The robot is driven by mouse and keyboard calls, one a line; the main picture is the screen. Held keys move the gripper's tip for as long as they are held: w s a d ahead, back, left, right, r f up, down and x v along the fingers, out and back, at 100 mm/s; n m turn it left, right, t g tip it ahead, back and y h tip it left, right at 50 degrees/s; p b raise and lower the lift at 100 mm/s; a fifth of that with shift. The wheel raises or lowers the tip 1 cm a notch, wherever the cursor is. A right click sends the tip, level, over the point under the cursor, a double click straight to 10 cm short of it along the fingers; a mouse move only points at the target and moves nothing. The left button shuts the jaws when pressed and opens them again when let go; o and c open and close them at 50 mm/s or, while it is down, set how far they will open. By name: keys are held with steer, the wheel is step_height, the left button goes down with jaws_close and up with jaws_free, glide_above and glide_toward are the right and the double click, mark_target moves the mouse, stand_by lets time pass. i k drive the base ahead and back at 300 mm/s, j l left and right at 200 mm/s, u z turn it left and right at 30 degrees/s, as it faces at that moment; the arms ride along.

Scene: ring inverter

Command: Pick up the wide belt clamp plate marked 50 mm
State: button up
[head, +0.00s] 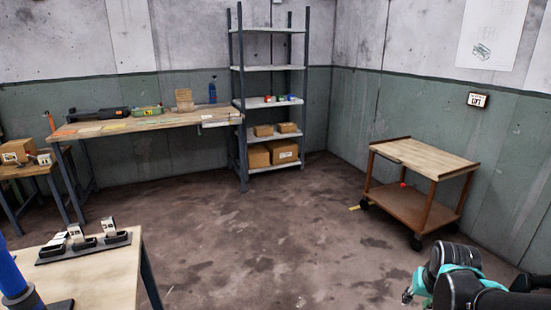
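I cannot make out a marking of 50 mm anywhere, so I cannot tell which thing is the wide belt clamp plate. On the pale near table (100,275) at the lower left, a dark base strip (62,259) carries several black pieces with whitish upright parts (75,233); their markings are too small to read. My gripper (411,293), partly teal, is at the lower right edge beside my black arm. It is far from the near table and over the floor. Whether its fingers are open or shut does not show clearly.
A long workbench (150,122) with tools stands at the back left, a smaller table with boxes (17,150) at far left. A metal shelf (268,103) stands in the corner, a wooden cart (425,158) at right. A blue cylinder (10,272) rises at lower left. The middle floor is clear.

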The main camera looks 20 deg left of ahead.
mark_target(61, 236)
steer(key=i+u, duration=0.2)
steer(key=u, duration=0.2)
steer(key=i+u, duration=0.2)
steer(key=u, duration=0.25)
steer(key=i+l+u, duration=0.1)
steer(key=u, duration=0.3)
steer(key=i+l+u, duration=0.15)
steer(key=u, duration=0.25)
steer(key=i+l+u, duration=0.2)
steer(key=u, duration=0.25)
steer(key=i+l+u, duration=0.2)
steer(key=u, duration=0.2)
steer(key=i+l+u, duration=0.2)
steer(key=l+u, duration=0.15)
steer(key=i+l+u, duration=0.1)
steer(key=l+u, duration=0.3)
steer(key=i+l+u, duration=0.1)
steer(key=l+u, duration=0.3)
